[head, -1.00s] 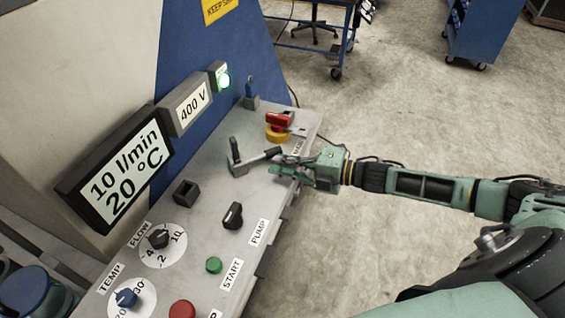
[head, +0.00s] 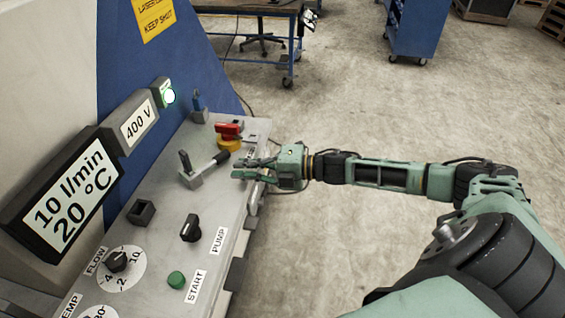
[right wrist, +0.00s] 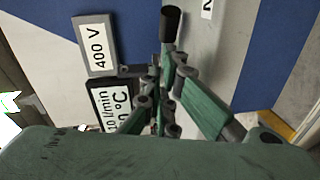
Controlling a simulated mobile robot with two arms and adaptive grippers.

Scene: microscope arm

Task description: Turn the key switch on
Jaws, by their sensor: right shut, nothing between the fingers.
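I cannot tell for sure which control is the key switch. On the grey panel (head: 165,240), a blue upright handle on a small grey block (head: 198,110) stands at the far end. Nearer are a red handle on a yellow base (head: 229,133) and a lever with a black grip (head: 218,160) pointing right. A black knob (head: 190,228) sits by the PUMP label. My right gripper (head: 238,170) is shut and empty at the panel's right edge, just beside the lever's grip. In the right wrist view my fingers (right wrist: 168,66) are close together near the black grip (right wrist: 171,24). My left gripper is out of view.
A FLOW dial (head: 120,266) and a green START button (head: 176,280) are nearer. Open floor lies right of the panel.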

